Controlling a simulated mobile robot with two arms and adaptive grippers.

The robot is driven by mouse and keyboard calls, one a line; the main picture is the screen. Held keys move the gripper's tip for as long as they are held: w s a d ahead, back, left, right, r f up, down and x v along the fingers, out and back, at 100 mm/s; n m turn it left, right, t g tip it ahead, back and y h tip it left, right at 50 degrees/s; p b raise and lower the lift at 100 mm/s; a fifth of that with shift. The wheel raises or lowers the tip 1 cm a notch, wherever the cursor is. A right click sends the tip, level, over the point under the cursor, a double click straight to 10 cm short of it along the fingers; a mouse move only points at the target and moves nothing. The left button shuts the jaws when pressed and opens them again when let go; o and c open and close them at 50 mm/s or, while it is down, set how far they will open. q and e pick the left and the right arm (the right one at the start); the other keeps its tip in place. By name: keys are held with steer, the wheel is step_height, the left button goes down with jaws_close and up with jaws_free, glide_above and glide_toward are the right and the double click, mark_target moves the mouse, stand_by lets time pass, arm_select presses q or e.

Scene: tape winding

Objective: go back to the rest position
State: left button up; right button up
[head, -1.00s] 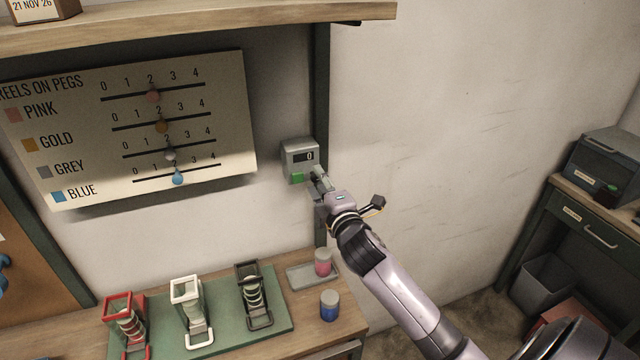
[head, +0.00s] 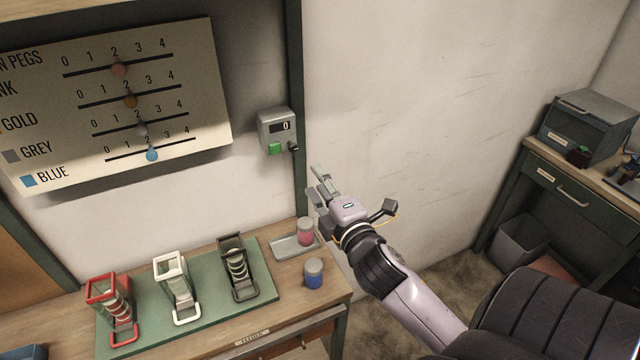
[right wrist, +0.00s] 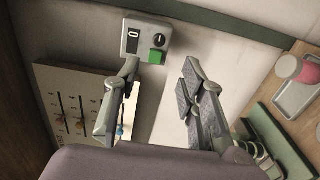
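My right gripper (head: 322,188) is in front of the bare wall, to the lower right of the grey counter box (head: 277,131), and apart from it. In the right wrist view my right gripper (right wrist: 160,100) has its two fingers spread with nothing between them. The counter box also shows there (right wrist: 146,40), with its green button and a small dark display; in the head view the display reads 0. My left gripper is not in view.
Red (head: 109,300), white (head: 171,270) and dark (head: 232,255) holders stand on a green mat (head: 205,307). A pink jar (head: 306,233) sits on a grey tray (head: 283,246), with a blue jar (head: 314,274) nearby. A peg board (head: 190,75) hangs left.

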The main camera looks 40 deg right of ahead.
stand_by(0.4)
steer(key=s+a+f+m+g, duration=0.2)
steer(key=s+f+m+g, duration=0.2)
steer(key=f, duration=0.3)
steer(key=s+a+f+m+g, duration=0.3)
steer(key=s+f+m, duration=0.1)
steer(key=f, duration=0.3)
steer(key=s+a+f+m+g+y, duration=0.25)
steer(key=s+a+f, duration=0.2)
steer(key=s, duration=0.25)
steer(key=s+a+f+m+g+y, duration=0.2)
steer(key=s+a+f+m+g, duration=0.15)
steer(key=s+a, duration=0.2)
step_height(320, 180, down, 27)
steer(key=s+n+g+b, duration=0.1)
steer(key=s+g+b, duration=0.1)
steer(key=s+d+f, duration=0.2)
steer(key=s+f, duration=0.6)
steer(key=f, duration=0.1)
steer(key=s+d+f+g+b, duration=0.1)
steer(key=s+f, duration=0.8)
steer(key=shift+s+d+f+g, duration=0.2)
steer(key=shift+s+d+g, duration=0.05)
steer(key=shift+d+g, duration=0.1)
